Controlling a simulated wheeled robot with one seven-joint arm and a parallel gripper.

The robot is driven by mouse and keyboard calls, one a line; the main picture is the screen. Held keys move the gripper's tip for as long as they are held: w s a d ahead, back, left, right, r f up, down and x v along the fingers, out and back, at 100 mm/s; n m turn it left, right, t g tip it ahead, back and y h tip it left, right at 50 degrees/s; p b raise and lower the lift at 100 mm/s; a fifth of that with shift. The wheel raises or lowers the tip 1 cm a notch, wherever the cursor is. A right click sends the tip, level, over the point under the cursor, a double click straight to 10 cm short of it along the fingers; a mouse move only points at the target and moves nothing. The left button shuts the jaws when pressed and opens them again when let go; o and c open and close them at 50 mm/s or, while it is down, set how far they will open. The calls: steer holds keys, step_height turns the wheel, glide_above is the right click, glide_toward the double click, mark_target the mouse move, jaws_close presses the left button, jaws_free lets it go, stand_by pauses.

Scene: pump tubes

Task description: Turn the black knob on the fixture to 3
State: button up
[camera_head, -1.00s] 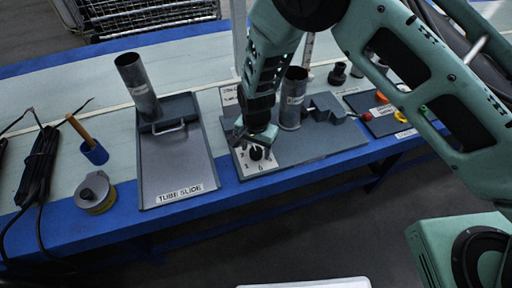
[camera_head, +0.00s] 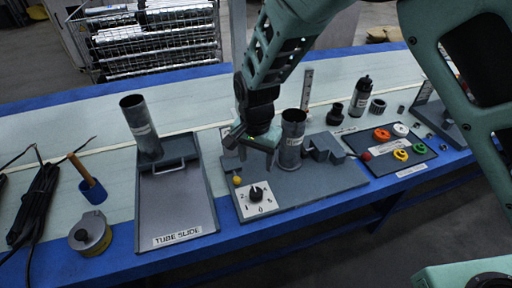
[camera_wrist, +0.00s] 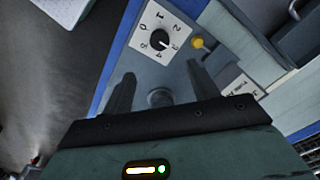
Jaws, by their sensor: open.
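The black knob (camera_head: 256,193) sits on a white numbered dial plate (camera_head: 243,210) on the grey fixture (camera_head: 310,182). In the wrist view the knob (camera_wrist: 159,40) lies beyond my fingertips, with the printed numbers around it. Its pointer seems to face the lower right there, towards the 3, but the mark is too small to be sure. My gripper (camera_head: 255,145) is above and behind the knob, apart from it. In the wrist view my gripper (camera_wrist: 160,76) has its two fingers spread, with nothing between them.
A yellow ball-topped part (camera_head: 237,180) stands beside the dial. An upright metal tube (camera_head: 291,140) stands on the fixture close to my gripper. The tube slide (camera_head: 175,205) is to the left. A dark tray (camera_head: 385,150) with coloured rings is to the right.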

step_height(320, 180, up, 4)
steer(key=shift+f, duration=0.25)
stand_by(0.4)
steer(key=s+d+r+n+p, duration=0.1)
steer(key=s+d+r+n, duration=0.3)
steer(key=s, duration=0.4)
steer(key=s+d+r+n+p, duration=0.1)
steer(key=s+d+r+n, duration=0.3)
steer(key=s, duration=0.4)
steer(key=s+d+r+n+p, duration=0.1)
steer(key=s+d+r+n, duration=0.3)
steer(key=s+r, duration=0.4)
steer(key=shift+s+n+y+p, duration=0.15)
steer(key=shift+n+y+p, duration=0.2)
steer(key=shift+n, duration=0.35)
